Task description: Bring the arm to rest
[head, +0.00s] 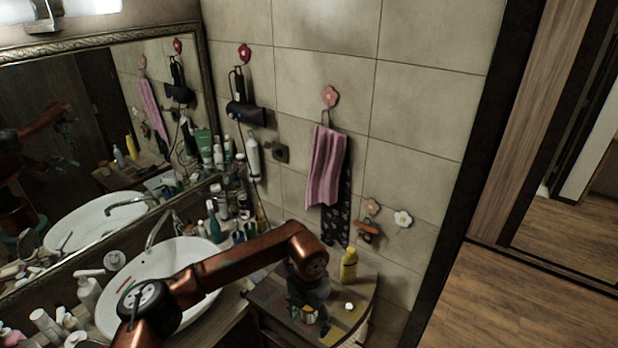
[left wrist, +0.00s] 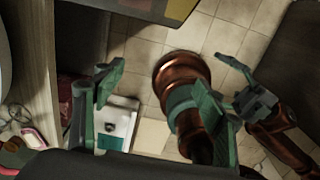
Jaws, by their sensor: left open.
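My left arm (head: 230,265) is copper-coloured. In the head view it reaches from the bottom left across the basin (head: 120,262) to the small corner cabinet (head: 350,318). My left gripper (head: 308,308) points down at that cabinet, in front of its top. In the left wrist view the left gripper (left wrist: 158,88) has its two teal fingers wide apart with nothing held between them. At the right of that view a dark teal gripper on a copper arm, seemingly my right gripper (left wrist: 250,98), shows partly. Its jaws are unclear.
A yellow bottle (head: 349,264) stands on the cabinet close to the left gripper. Several bottles crowd the counter behind and left of the basin. A pink towel (head: 325,166) hangs on the wall. The wooden floor (head: 520,290) at right is clear.

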